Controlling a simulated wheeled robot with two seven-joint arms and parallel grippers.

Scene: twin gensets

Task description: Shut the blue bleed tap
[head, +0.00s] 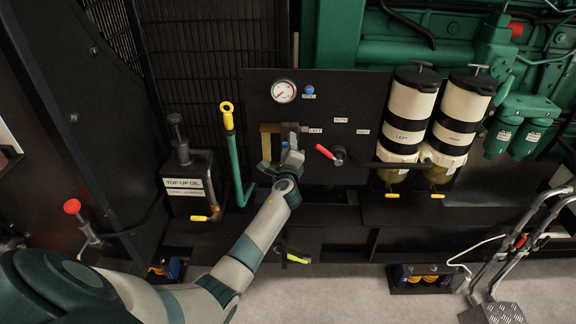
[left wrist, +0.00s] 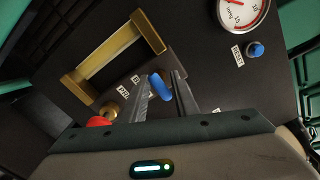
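The blue bleed tap (left wrist: 160,86) is a small blue lever on the dark panel, seen between my left gripper's two grey fingers (left wrist: 165,95) in the left wrist view. The fingers stand a narrow gap apart, and the lever, tilted, fills that gap near the tips. In the head view the left gripper (head: 289,138) is at the panel's left half and hides much of the tap. My right gripper is in neither view.
A brass-coloured bracket (left wrist: 115,55) and a red knob (left wrist: 99,122) are close by the fingers. A gauge (head: 284,91) and a blue button (head: 309,90) are above. A red-handled lever (head: 325,152) and two striped filters (head: 408,110) stand right. A yellow-ringed dipstick (head: 227,115) is left.

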